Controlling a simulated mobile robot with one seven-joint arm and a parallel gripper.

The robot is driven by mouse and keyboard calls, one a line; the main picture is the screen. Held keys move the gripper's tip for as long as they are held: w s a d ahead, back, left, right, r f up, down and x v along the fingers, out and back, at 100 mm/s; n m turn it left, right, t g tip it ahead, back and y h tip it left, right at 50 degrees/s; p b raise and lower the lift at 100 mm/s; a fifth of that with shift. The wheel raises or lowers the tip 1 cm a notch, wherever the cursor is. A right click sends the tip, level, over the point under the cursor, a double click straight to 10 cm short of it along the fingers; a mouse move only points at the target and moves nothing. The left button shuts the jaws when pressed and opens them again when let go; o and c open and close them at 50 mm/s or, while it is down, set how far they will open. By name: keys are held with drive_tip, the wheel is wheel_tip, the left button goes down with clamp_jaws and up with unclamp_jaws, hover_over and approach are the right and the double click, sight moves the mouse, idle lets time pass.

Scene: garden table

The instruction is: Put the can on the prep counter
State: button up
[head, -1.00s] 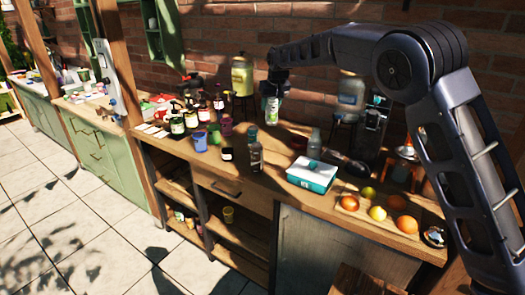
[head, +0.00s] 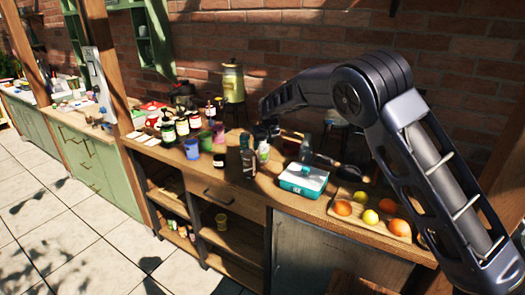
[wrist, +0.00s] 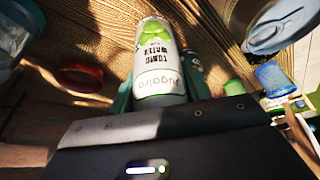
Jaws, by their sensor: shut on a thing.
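The can (head: 263,152) is white and green and upright in the head view, just right of a dark bottle (head: 247,160). In the wrist view the can (wrist: 160,65) fills the upper middle, its label reading "tonic water". My gripper (head: 265,131) is shut on the can from above and behind, fingers on both its sides. The can is low over the wooden counter (head: 240,188); I cannot tell whether its base touches the top.
A teal and white box (head: 303,180) stands right of the can, beside a wooden board (head: 365,222) with fruit. Coloured cups (head: 205,140) and dark bottles (head: 168,132) crowd the left. A yellow dispenser (head: 233,82) stands behind. A pan (head: 330,160) lies behind the box.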

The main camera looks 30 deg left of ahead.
sight(262, 150)
drive_tip(key=shift+f, duration=1.4)
drive_tip(key=shift+f, duration=0.15)
drive_tip(key=o, duration=1.1)
drive_tip(key=shift+o, duration=0.2)
drive_tip(key=shift+o, duration=0.4)
drive_tip(key=v, duration=1.2)
drive_tip(key=shift+r, duration=0.2)
